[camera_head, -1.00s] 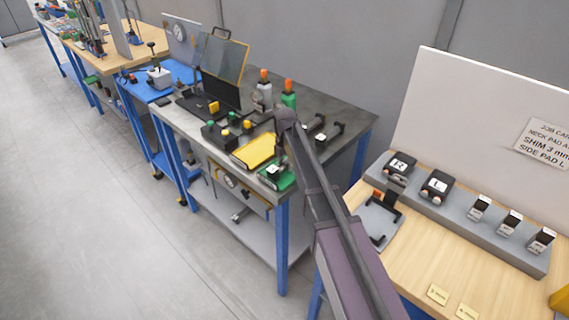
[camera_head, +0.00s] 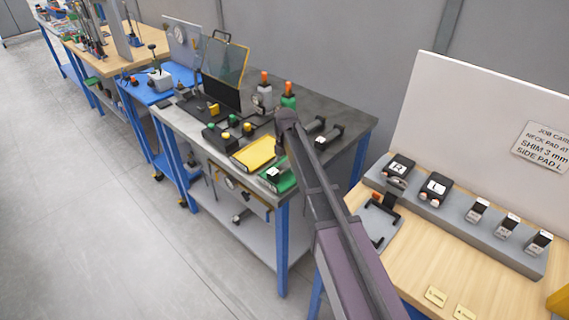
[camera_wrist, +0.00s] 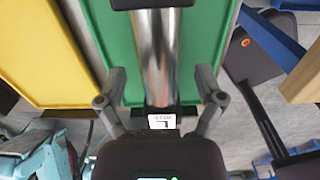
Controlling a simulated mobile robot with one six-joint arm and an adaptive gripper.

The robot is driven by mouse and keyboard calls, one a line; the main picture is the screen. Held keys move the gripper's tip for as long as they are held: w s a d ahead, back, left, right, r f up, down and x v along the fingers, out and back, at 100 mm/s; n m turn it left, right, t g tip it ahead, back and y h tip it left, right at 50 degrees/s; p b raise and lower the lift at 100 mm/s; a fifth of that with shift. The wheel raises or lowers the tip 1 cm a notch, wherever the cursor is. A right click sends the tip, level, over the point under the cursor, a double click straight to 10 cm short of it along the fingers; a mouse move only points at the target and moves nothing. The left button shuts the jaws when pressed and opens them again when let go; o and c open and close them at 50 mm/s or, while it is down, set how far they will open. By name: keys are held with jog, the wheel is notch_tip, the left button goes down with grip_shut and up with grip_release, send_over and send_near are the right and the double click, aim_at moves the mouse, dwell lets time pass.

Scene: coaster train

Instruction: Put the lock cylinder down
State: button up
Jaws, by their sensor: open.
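The lock cylinder (camera_wrist: 157,50) is a shiny silver bar, lying lengthwise over the green tray (camera_wrist: 113,45) in the wrist view. A white label marks its near end, and a dark part crosses its far end. My gripper (camera_wrist: 160,82) is open, with one finger on each side of the cylinder and a visible gap to both. Whether the cylinder rests fully on the tray floor is hard to tell. In the head view the green tray (camera_head: 288,183) sits at the bench's front corner, and my arm hides most of the gripper.
A yellow tray (camera_head: 254,152) lies left of the green one, also in the wrist view (camera_wrist: 40,50). A wooden bench (camera_head: 400,270) is at right.

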aim_at(286, 163)
notch_tip(286, 163, up, 11)
jog(key=p, duration=1)
jog(key=shift+f, duration=0.1)
dwell(0.7)
jog(key=s+d+m, duration=2.3)
jog(key=s+m, duration=0.2)
jog(key=m, duration=0.3)
jog(key=shift+d, duration=0.3)
jog(key=shift+w, duration=0.1)
jog(key=shift+f, duration=0.2)
